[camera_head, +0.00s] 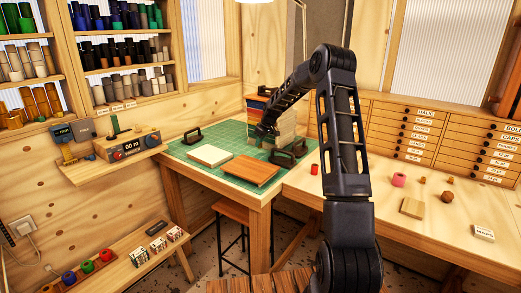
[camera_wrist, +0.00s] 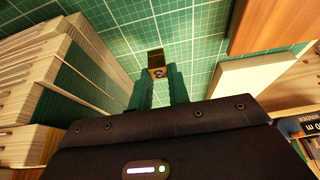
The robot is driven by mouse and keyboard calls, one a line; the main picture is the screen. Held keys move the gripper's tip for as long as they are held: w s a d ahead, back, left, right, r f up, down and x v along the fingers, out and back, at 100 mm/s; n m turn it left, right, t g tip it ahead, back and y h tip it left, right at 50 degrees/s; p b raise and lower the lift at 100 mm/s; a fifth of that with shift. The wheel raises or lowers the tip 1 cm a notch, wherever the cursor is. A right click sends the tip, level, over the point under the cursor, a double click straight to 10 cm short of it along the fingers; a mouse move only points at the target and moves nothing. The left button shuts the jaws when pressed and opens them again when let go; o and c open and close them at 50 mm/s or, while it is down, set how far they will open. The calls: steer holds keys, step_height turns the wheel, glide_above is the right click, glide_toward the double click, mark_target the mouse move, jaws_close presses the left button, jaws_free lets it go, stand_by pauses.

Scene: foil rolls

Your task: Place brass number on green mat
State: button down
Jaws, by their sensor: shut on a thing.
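The brass number (camera_wrist: 156,63) is a small brass block with a dark mark on its near face. In the wrist view it sits between the tips of my gripper (camera_wrist: 158,78), which is shut on it. The green mat (camera_wrist: 200,50) with white grid lines lies below; I cannot tell whether the brass number touches it. In the head view the mat (camera_head: 232,143) covers the corner table, and my gripper (camera_head: 262,132) is low over its back part. The brass number is too small to make out there.
A cream board (camera_head: 208,155) and a brown board (camera_head: 250,170) lie on the mat. Dark tools (camera_head: 192,136) stand at its left and right. A stack of pale sheets (camera_wrist: 50,60) rises close to my gripper's left in the wrist view. Bare mat shows around the fingertips.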

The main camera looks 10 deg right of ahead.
mark_target(261, 144)
step_height(261, 144, down, 4)
steer(key=shift+r, duration=0.1)
steer(key=shift+d+f, duration=0.2)
steer(key=shift+d, duration=0.05)
steer(key=shift+f, duration=0.1)
steer(key=c, duration=1.3)
jaws_free()
steer(key=shift+c, duration=0.2)
